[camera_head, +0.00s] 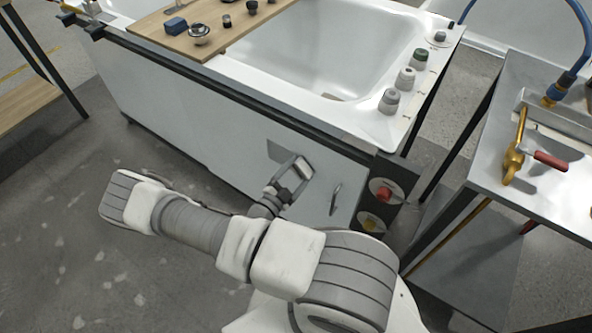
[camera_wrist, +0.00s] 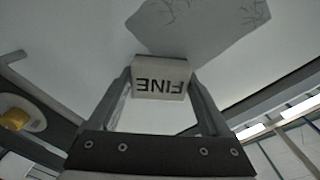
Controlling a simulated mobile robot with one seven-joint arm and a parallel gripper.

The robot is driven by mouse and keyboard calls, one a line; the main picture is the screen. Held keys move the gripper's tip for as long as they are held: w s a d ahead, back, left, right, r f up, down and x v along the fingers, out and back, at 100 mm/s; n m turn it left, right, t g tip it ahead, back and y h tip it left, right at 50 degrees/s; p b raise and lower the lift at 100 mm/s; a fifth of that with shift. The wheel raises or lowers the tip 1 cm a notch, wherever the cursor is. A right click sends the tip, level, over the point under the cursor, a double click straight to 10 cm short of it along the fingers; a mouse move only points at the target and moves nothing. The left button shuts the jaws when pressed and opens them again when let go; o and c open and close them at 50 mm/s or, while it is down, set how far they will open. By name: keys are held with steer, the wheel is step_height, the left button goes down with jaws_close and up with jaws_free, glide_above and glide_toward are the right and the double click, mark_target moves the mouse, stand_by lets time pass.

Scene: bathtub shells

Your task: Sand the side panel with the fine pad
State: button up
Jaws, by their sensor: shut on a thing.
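My gripper (camera_head: 292,184) is shut on the fine pad (camera_head: 303,167), in front of the right part of the tub's white side panel (camera_head: 190,128). In the wrist view the pad (camera_wrist: 160,88) is a pale block marked "FINE", upside down, between both fingers. The side panel (camera_wrist: 90,35) fills much of that view. A darker grey patch (camera_wrist: 195,28) with thin crack-like lines at its upper right lies just beyond the pad; it also shows in the head view (camera_head: 281,151). I cannot tell whether the pad touches the panel.
A wooden board (camera_head: 160,38) with small items spans the tub (camera_head: 330,55). A metal bench (camera_head: 550,185) holds a brass tool (camera_head: 513,160). Floor at left is clear.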

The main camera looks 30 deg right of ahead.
steer(key=shift+v, duration=2.9)
steer(key=shift+w+a, duration=0.1)
steer(key=v, duration=0.3)
steer(key=w+a+r+n+t, duration=0.1)
steer(key=w+a+r, duration=0.2)
steer(key=r, duration=0.5)
steer(key=w+a+r+n+t+y, duration=0.1)
steer(key=w+a+r, duration=0.2)
steer(key=r, duration=0.6)
steer(key=w+a+r+n+t+y, duration=0.1)
steer(key=w+a+r+t, duration=0.1)
steer(key=w+r, duration=0.4)
steer(key=shift+w+a+r, duration=0.15)
steer(key=shift+a+r, duration=0.4)
steer(key=shift+r, duration=0.95)
